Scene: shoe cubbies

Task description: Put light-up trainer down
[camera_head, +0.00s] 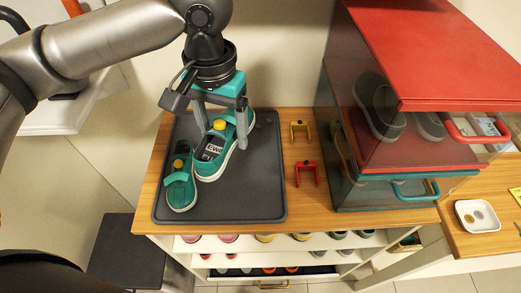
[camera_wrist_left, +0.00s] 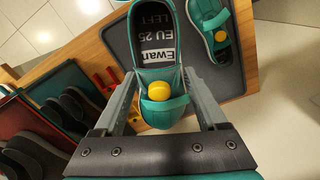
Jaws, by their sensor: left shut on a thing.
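My left gripper (camera_head: 222,128) is shut on a teal light-up trainer (camera_head: 212,164) with a white sole and yellow button. The trainer is over the dark grey tray (camera_head: 262,200); I cannot tell whether its sole touches. In the left wrist view the left gripper (camera_wrist_left: 165,85) has one finger on each side of the trainer (camera_wrist_left: 157,14), whose insole label reads "Ewan EU 25 LEFT". A matching teal trainer (camera_head: 180,192) stands on the tray at the left, also seen in the left wrist view (camera_wrist_left: 219,42). My right gripper is out of view.
A yellow bracket (camera_head: 299,130) and a red bracket (camera_head: 306,173) lie right of the tray on the wooden top (camera_head: 305,208). Red and teal see-through boxes (camera_head: 440,50) with shoes stand further right. A small white dish (camera_head: 478,217) is at far right. Shoe cubbies are below.

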